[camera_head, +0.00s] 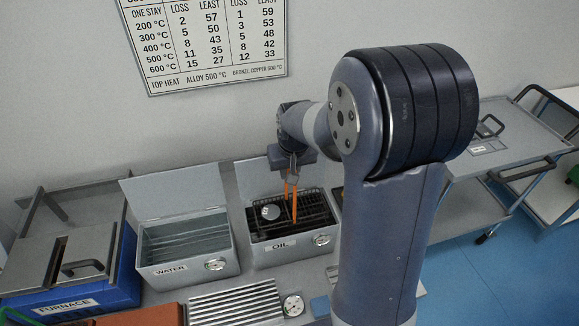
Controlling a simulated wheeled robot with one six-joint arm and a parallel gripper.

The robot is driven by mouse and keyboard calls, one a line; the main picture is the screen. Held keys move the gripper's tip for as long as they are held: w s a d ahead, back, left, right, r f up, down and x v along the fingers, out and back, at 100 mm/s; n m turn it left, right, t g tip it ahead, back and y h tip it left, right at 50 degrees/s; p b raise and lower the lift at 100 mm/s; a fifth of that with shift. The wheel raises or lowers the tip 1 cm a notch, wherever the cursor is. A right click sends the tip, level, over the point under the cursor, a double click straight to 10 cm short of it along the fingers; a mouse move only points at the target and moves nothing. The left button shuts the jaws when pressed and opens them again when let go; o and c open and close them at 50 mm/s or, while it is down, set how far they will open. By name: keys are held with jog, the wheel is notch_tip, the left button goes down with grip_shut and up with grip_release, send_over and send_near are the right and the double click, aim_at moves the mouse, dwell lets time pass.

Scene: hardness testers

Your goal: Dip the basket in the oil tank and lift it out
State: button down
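The oil tank (257,256) is a grey box labelled OIL, with its lid raised at the back and a dial on its front. A dark wire basket (315,216) shows inside the tank's opening. A round silvery piece (270,212) lies at the left of the basket. My gripper (290,207) points down over the tank, its orange fingers in front of the basket. The fingers look close together; I cannot tell whether they grip any part of the basket. The oil level and the basket's depth cannot be made out.
The water tank (183,268) stands open at left, beside the blue furnace (85,301). A ribbed metal rack (235,302) with a dial lies in front. My arm hides the bench right of the oil tank. A grey cart (470,205) stands at right. A chart (210,40) hangs behind.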

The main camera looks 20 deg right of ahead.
notch_tip(320, 180, down, 9)
jog(key=b, duration=0.6)
jog(key=shift+f, duration=0.1)
jog(key=shift+r, duration=0.25)
jog(key=shift+r+p, duration=0.6)
jog(key=shift+r, duration=0.1)
jog(key=shift+f, duration=0.2)
jog(key=shift+f+b, duration=0.75)
jog(key=shift+r, duration=0.15)
jog(key=shift+r+p, duration=0.7)
jog(key=shift+r, duration=0.1)
jog(key=shift+f, duration=0.15)
